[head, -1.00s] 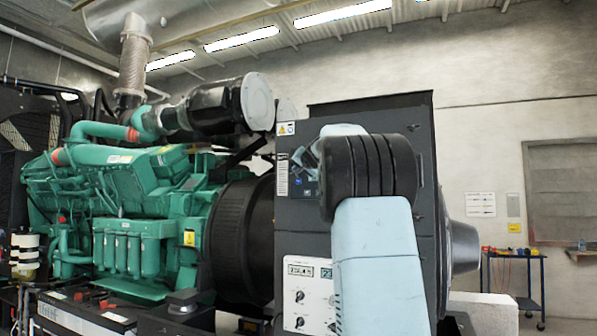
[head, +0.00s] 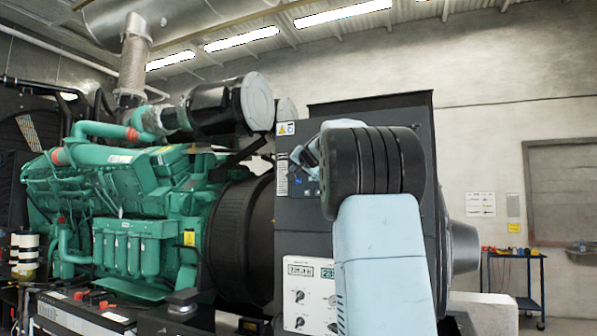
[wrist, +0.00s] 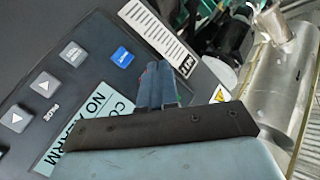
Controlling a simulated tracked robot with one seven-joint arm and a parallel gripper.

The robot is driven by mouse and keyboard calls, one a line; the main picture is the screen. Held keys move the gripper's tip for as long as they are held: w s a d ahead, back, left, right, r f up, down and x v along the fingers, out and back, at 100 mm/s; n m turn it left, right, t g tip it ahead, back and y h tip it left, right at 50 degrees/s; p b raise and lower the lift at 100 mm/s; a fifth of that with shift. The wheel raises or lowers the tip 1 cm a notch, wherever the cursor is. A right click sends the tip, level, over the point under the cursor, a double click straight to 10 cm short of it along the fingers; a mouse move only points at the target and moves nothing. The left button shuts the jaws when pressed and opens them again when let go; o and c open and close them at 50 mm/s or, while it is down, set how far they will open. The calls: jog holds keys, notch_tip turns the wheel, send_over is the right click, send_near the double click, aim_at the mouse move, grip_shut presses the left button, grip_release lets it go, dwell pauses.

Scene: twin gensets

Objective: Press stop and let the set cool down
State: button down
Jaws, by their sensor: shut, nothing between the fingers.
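The green genset engine (head: 135,205) fills the left of the head view, with its dark generator housing (head: 350,108) to the right. The dark control panel fills much of the wrist view (wrist: 85,40). Its tilted screen (wrist: 62,150) reads "NO ALARM", with another line partly hidden. Grey arrow buttons (wrist: 45,84) and a blue button (wrist: 122,57) show beside it. My gripper (wrist: 152,72) is shut and empty over the panel, just right of the blue button in the picture. Contact cannot be told. My gripper and wrist hide part of the panel. I cannot make out a stop button.
A lower white panel (head: 310,318) with knobs and two small meters sits on the housing, partly behind my arm. A blue trolley (head: 515,256) stands at the right wall, beside a grey shutter (head: 560,190). Some floor shows at the far right.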

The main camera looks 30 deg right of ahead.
jog(key=s+a, duration=0.1)
jog(key=a, duration=0.1)
jog(key=s+a, duration=0.2)
jog(key=shift+s+a, duration=0.3)
jog(key=shift+a, duration=0.05)
dwell(0.8)
jog(key=s+a+f+n+g+y, duration=0.3)
jog(key=s+a+f+n+g, duration=0.25)
jog(key=s+a+f, duration=1.4)
jog(key=s+a+f+n+g, duration=0.1)
jog(key=s+f+g, duration=0.1)
jog(key=s+f, duration=0.7)
jog(key=s+a+f+n+g+h, duration=0.1)
jog(key=s+f+n+g, duration=0.1)
jog(key=s+f, duration=0.8)
jog(key=s+g, duration=0.1)
jog(key=s, duration=0.3)
jog(key=shift+a+f, duration=0.15)
jog(key=shift+a, duration=0.05)
dwell(2.0)
